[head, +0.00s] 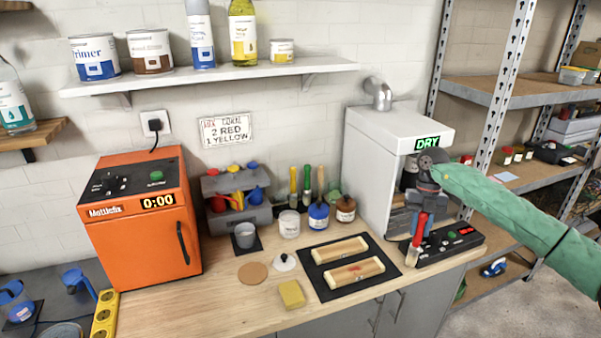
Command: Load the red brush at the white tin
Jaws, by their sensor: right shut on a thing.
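The red brush (420,230) is in my right gripper (425,203), which is shut on its red handle. The brush hangs nearly upright with its pale bristles (411,257) down, in front of the white dryer cabinet and over the left end of a black control box. The white tin (289,225) stands open on the bench near the wall, well to the left of the brush and apart from it. The tin's contents are hard to make out. A white lid (284,262) with a dark knob lies in front of the tin. My left gripper is not in view.
A blue tin (318,218) and a brown tin (345,211) stand right of the white tin. Green- and yellow-handled brushes stand behind. A black mat (312,272) holds two wooden blocks, with a red mark between or on them. An orange oven (145,245) stands left.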

